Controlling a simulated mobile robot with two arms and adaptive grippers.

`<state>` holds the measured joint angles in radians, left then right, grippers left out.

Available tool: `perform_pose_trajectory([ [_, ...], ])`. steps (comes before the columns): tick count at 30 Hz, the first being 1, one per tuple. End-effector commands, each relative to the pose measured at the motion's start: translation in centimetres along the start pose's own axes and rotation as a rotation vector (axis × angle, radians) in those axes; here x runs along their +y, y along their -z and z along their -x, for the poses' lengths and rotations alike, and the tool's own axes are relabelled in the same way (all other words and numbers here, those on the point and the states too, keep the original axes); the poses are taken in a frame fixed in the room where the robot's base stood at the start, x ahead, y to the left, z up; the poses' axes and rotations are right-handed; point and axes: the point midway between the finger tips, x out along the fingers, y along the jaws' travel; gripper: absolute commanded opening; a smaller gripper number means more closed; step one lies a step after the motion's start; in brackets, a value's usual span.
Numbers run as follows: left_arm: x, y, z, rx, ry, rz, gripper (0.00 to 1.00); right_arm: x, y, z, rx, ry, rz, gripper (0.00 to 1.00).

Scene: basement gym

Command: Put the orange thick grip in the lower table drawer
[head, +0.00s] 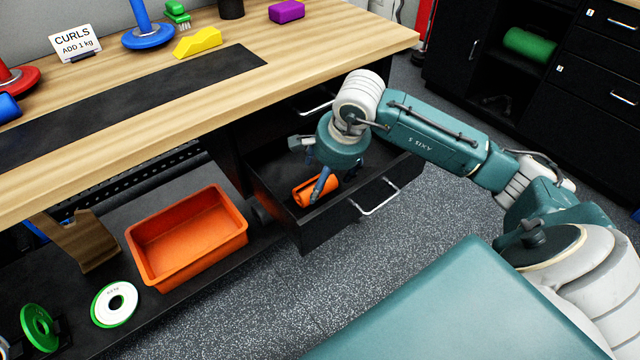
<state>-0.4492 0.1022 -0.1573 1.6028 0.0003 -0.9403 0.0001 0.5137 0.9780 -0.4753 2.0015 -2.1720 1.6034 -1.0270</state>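The orange thick grip (306,192) is inside the open lower table drawer (328,225), near its left front corner. The drawer is pulled out from under the wooden table and has a silver handle on its front. My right gripper (322,186) points down into the drawer, with a finger at the orange grip. The wrist and hand hide part of the drawer and the rest of the fingers, so I cannot tell whether they hold the grip. My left gripper is not in view.
The wooden table (330,50) overhangs the drawer, with an upper drawer just above. An orange bin (160,284) and a white-green plate (114,304) are on the low shelf at left. Speckled floor (330,285) in front is clear.

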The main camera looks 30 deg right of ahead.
Motion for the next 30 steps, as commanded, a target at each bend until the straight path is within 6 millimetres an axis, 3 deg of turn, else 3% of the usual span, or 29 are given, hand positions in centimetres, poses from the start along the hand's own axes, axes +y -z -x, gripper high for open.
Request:
perform_pose_trajectory([
  [3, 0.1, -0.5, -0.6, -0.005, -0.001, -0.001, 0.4, -0.1, 0.1, 2.6, 0.003, 0.003, 0.002, 0.77],
  [9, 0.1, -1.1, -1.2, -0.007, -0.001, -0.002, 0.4, -0.1, 0.1, 4.8, 0.002, 0.001, 0.001, 0.77],
  [30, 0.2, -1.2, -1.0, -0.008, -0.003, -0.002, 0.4, -0.2, 0.0, 5.7, 0.0, -0.001, 0.0, 0.77],
])
